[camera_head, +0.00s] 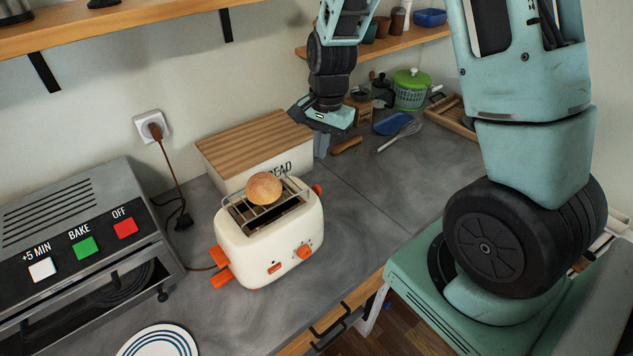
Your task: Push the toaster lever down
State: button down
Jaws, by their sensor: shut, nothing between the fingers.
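The cream toaster (268,243) stands on the grey counter, with a round bun (265,188) resting on the wire rack above its slots. Two orange lever-like parts stick out at its left end, an upper one (219,256) and a lower one (222,279). An orange dial (304,252) and a small orange button (274,268) are on its front. Another orange part (318,190) shows at its right end. My gripper (321,147) is shut and empty, pointing down above the counter behind and right of the toaster, apart from it.
A bread box (262,150) with a wooden lid stands close behind the toaster. A grey oven (85,255) is on the left, and a striped plate (158,341) is in front. Counter right of the toaster is clear.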

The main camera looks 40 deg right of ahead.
aim_at(317, 186)
jog(key=f+m, duration=0.1)
jog(key=w+d+f+m, duration=0.1)
jog(key=m, duration=0.1)
jog(key=w+f+m, duration=0.1)
jog(key=f, duration=0.1)
jog(key=shift+w+d+g, duration=0.1)
jog(key=shift+d+g, duration=0.2)
jog(key=shift+d, duration=0.1)
jog(key=f+b, duration=0.6)
jog(key=f, duration=0.1)
jog(key=shift+a, duration=0.4)
jog(key=shift+r, duration=0.1)
